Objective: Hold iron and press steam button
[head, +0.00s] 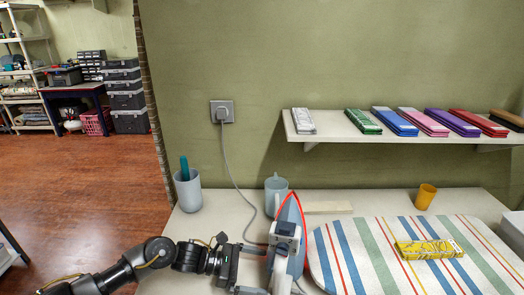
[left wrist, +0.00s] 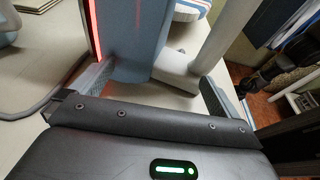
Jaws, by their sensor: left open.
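The iron (head: 284,250) stands upright on its heel on the table, blue-grey with a red-edged soleplate. It also fills the upper middle of the left wrist view (left wrist: 142,38), with a pale handle (left wrist: 222,35) to the right. A dark grey part with small controls (head: 285,229) faces me; I cannot tell which is the steam button. My left gripper (head: 262,270) is open, low at the left side of the iron. In the left wrist view its fingers (left wrist: 155,80) are apart, with the iron's lower body ahead and between them; contact is unclear. My right gripper is not in view.
A striped ironing board (head: 385,262) lies right of the iron, with a yellow box (head: 430,249) on it. A mug (head: 275,193) stands behind the iron; a grey cup (head: 188,192) is at the left. A cord (head: 233,165) runs from the wall socket (head: 222,111). A shelf (head: 345,131) hangs above.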

